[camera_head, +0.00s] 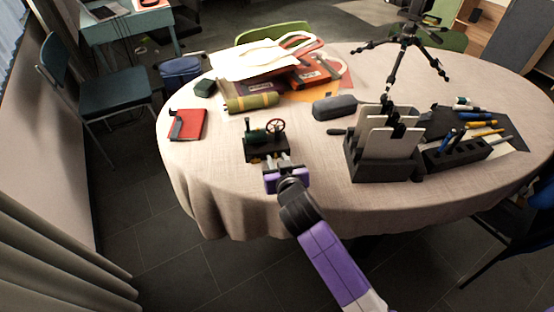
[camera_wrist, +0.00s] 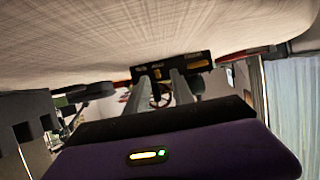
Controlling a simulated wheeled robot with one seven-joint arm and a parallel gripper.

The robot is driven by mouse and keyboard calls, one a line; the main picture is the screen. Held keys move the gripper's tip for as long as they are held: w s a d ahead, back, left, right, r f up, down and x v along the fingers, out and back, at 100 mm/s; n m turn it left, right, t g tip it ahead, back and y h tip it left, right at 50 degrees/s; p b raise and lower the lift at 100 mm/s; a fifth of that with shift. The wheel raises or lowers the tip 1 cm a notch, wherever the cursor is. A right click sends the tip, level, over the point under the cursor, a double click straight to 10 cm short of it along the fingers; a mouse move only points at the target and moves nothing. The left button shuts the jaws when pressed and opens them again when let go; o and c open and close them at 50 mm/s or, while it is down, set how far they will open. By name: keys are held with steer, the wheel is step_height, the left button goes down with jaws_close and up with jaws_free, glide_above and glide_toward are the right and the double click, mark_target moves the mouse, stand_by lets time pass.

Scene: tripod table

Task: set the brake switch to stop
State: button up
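A small model engine (camera_head: 258,142) with a black base, a dark green body and a red spoked wheel (camera_head: 275,126) stands near the table's front edge. In the wrist view, which looks upside down, its black base (camera_wrist: 188,71) shows a front face with small orange and yellow marks. A small lever-like part (camera_wrist: 156,89), perhaps the brake switch, shows between my fingers; its setting is too small to read. My purple gripper (camera_head: 280,160) is at the front of the base. Its two grey fingers (camera_wrist: 160,82) are apart, one either side of that part; contact cannot be told.
A black organiser (camera_head: 384,168) with upright cards and a pen holder (camera_head: 455,156) stand to the right. A red notebook (camera_head: 188,124) lies left, an olive roll (camera_head: 251,102) and grey case (camera_head: 336,106) behind. A tripod (camera_head: 405,50) stands farther back. Bare tablecloth surrounds the engine.

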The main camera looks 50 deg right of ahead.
steer(key=v, duration=0.7)
steer(key=shift+a, duration=0.1)
stand_by(0.4)
steer(key=shift+w+a+r+n, duration=0.15)
steer(key=shift+w+r+n, duration=0.05)
steer(key=shift+r+n, duration=0.1)
steer(key=s+a+r+n+t+y, duration=0.4)
steer(key=s+a+r+t, duration=0.15)
steer(key=a, duration=0.35)
steer(key=s+a+r+n+g+y, duration=0.1)
steer(key=s+a, duration=0.2)
steer(key=s, duration=0.8)
steer(key=s+a+r+n+g+y+p, duration=0.1)
steer(key=s+a+r+y, duration=0.1)
steer(key=s, duration=0.9)
steer(key=shift+a+y, duration=0.3)
steer(key=shift+a, duration=0.45)
